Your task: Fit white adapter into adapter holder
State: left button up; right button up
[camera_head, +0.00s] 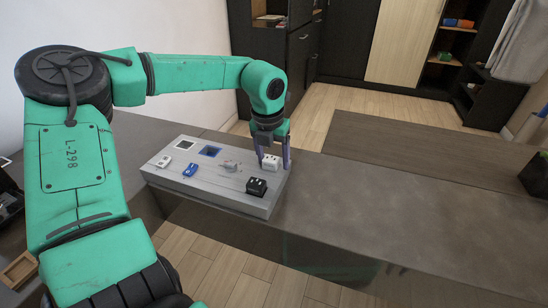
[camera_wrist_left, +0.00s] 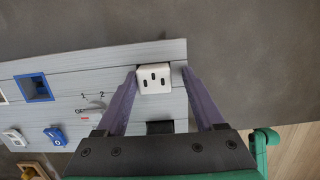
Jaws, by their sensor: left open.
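The white adapter (camera_head: 270,163) sits at the right end of a long grey board (camera_head: 225,199), beside the black adapter (camera_head: 257,187). My left gripper (camera_head: 274,165) is open, pointing down with a finger on either side of the white adapter. In the left wrist view, the white adapter (camera_wrist_left: 153,78) shows dark slots on its top face and lies between the spread purple fingers. The left finger looks very close to it; contact cannot be told. The black adapter (camera_wrist_left: 160,127) is partly hidden by the gripper body. My right gripper is not in view.
The board also carries a blue-framed opening (camera_head: 210,151), a white-framed opening (camera_head: 184,143), a white switch (camera_head: 164,161), a blue switch (camera_head: 190,169) and a "1 2" marking. The counter (camera_head: 400,195) right of the board is clear. A dark box (camera_head: 535,178) stands far right.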

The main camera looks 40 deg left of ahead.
pick_arm(q)
jog(key=shift+s+a+f+g, duration=0.1)
jog(key=shift+s+f+g, duration=0.25)
jog(key=shift+f, duration=0.2)
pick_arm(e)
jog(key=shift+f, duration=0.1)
pick_arm(q)
jog(key=shift+r, duration=0.3)
notch_tip(320, 180, up, 15)
jog(key=s+d+p, duration=0.1)
jog(key=p, duration=0.1)
jog(key=shift+s, duration=0.35)
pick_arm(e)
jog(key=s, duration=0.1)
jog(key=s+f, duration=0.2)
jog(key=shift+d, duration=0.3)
pick_arm(q)
jog(key=shift+f, duration=0.1)
